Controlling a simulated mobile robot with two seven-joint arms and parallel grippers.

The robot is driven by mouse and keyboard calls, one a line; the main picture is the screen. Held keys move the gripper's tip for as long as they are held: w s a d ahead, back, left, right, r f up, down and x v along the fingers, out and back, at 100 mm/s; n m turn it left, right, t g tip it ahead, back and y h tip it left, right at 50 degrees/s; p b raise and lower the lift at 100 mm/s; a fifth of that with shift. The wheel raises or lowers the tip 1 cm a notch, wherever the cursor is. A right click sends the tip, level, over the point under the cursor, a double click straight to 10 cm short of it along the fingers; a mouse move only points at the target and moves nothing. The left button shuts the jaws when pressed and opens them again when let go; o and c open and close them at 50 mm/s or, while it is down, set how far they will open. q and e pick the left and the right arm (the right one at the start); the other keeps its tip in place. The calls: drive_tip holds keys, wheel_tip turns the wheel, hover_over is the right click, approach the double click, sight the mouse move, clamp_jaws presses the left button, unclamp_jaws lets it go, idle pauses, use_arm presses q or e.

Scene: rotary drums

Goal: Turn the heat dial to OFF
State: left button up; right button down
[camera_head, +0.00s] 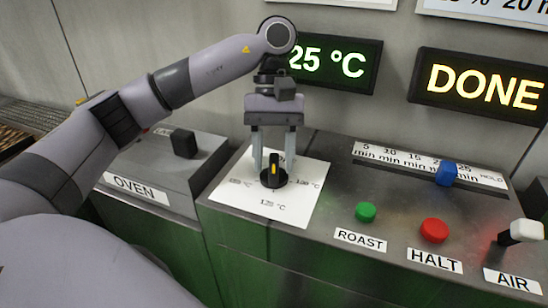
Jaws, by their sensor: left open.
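The heat dial (273,179) is a black round knob with an orange pointer mark, set on a white label sheet (305,197) with temperature marks. The pointer stands roughly upright in the picture, toward the far side of the sheet. The far marking, behind the dial, is partly hidden by my fingers. My left gripper (273,168) points down over the dial, its two open fingers at either side of the knob. I cannot tell whether they touch it. My right gripper is out of view.
A green ROAST button (365,211), a red HALT button (434,230), a white AIR lever (521,231) and a blue slider (446,173) are to the right. The OVEN box with a black knob (184,143) is left. Displays read 25 °C (335,64) and DONE (484,86).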

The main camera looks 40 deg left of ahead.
use_arm(q)
clamp_jaws()
drive_tip(key=shift+f, duration=0.1)
idle(0.3)
